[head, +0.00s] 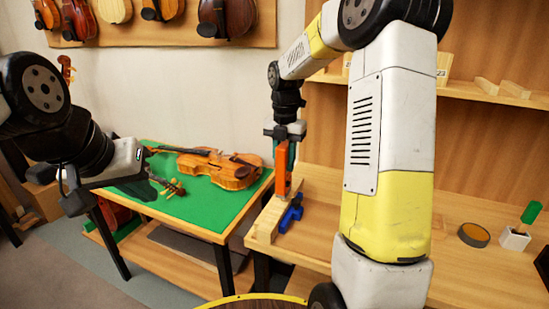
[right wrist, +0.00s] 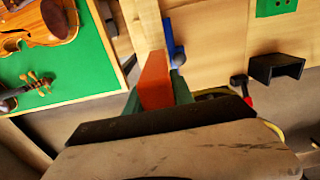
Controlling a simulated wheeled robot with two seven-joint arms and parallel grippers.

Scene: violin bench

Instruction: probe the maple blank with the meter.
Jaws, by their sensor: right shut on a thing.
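The orange meter (head: 283,172) is upright in my right gripper (head: 285,140), its lower end close to the pale maple blank (head: 268,220) at the bench's left end. I cannot tell whether the meter touches the blank. In the right wrist view, the meter (right wrist: 155,80) sits between the green fingers of my right gripper (right wrist: 156,98). The pale blank (right wrist: 150,25) lies beyond it, with a blue clamp (right wrist: 171,42) beside it. My left gripper (head: 135,172) is over the green-topped table; its finger opening is unclear.
A violin (head: 220,168) and a loose neck with pegs (head: 172,187) lie on the green-topped table (head: 200,205). A round tin (head: 474,235) and a small white pot (head: 514,239) stand right on the bench. A black holder (right wrist: 275,68) shows in the wrist view. Violins hang above.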

